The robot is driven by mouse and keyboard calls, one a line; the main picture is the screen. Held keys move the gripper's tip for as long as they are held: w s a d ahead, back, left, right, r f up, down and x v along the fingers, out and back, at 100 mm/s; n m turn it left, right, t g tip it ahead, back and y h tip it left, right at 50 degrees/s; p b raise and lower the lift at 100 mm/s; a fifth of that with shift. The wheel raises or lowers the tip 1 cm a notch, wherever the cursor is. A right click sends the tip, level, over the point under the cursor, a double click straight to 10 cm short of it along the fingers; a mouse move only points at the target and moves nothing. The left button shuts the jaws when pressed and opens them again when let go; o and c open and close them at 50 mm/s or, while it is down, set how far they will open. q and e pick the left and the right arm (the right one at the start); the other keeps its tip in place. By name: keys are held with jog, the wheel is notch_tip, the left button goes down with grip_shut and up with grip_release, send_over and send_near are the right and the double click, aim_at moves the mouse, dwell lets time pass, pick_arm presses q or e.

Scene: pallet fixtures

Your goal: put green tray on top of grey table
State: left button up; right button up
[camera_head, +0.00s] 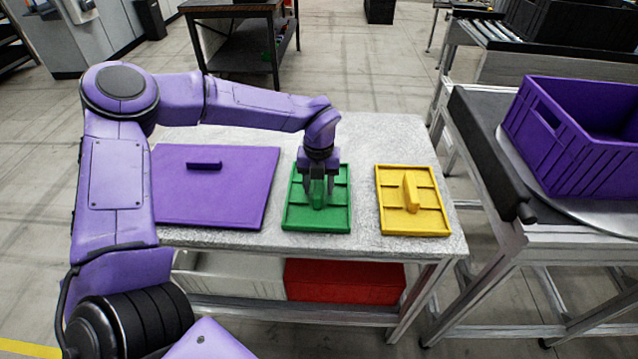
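The green tray (301,216) lies flat on the grey table (358,145), between a purple panel and a yellow tray. My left gripper (318,199) points straight down over the middle of the green tray, with its fingertips at the tray's raised handle. The fingers hide most of the handle, and I cannot tell whether they are closed on it. My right gripper is not in this view.
The purple panel (215,188) with a small handle and the yellow tray (425,218) lie on the same table. Below are a white bin (228,275) and a red bin (345,281). A purple crate (580,140) stands on the conveyor at right. The table's far right corner is clear.

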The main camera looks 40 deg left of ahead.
aim_at(319, 182)
pick_arm(q)
notch_tip(319, 182, up, 12)
jog(key=shift+r+b, duration=0.2)
jog(key=shift+b, duration=0.1)
dwell(0.3)
